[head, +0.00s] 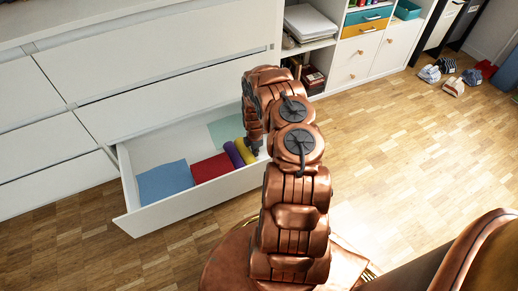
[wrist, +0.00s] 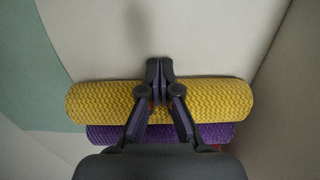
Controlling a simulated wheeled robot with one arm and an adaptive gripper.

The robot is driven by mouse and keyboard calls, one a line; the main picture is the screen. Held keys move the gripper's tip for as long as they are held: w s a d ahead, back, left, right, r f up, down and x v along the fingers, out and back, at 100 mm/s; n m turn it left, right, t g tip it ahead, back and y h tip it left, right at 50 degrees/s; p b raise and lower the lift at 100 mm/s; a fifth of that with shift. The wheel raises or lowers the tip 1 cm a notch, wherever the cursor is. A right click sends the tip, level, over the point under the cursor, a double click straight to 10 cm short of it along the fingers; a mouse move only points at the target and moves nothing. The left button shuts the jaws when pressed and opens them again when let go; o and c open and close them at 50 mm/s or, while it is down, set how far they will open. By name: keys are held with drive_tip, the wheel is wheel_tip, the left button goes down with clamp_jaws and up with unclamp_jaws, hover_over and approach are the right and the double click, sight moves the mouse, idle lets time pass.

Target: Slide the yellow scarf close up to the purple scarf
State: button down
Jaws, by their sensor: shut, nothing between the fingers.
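The yellow scarf (head: 243,150) is a rolled cylinder in the open drawer, to the right of the rolled purple scarf (head: 233,154). In the wrist view the yellow scarf (wrist: 215,100) lies alongside the purple scarf (wrist: 215,132), roughly parallel. They look very close, but I cannot tell whether they touch all along. My gripper (wrist: 160,68) is shut and empty. Its fingers reach across above the yellow scarf in the wrist view, with the tips on the side away from the purple scarf. Its body hides part of both scarves. In the head view my gripper (head: 254,152) is at the yellow scarf's right.
A red folded cloth (head: 212,167) and a blue one (head: 165,181) lie left of the purple scarf. A pale green sheet (head: 226,130) lies on the drawer floor at the back. The drawer's front wall (head: 190,208) is close to the items. Bare drawer floor (wrist: 210,35) lies beyond the fingertips.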

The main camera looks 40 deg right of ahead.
idle(0.4)
wheel_tip(320, 180, up, 10)
drive_tip(key=p, duration=1)
drive_tip(key=shift+p, duration=0.35)
drive_tip(key=shift+f, duration=0.1)
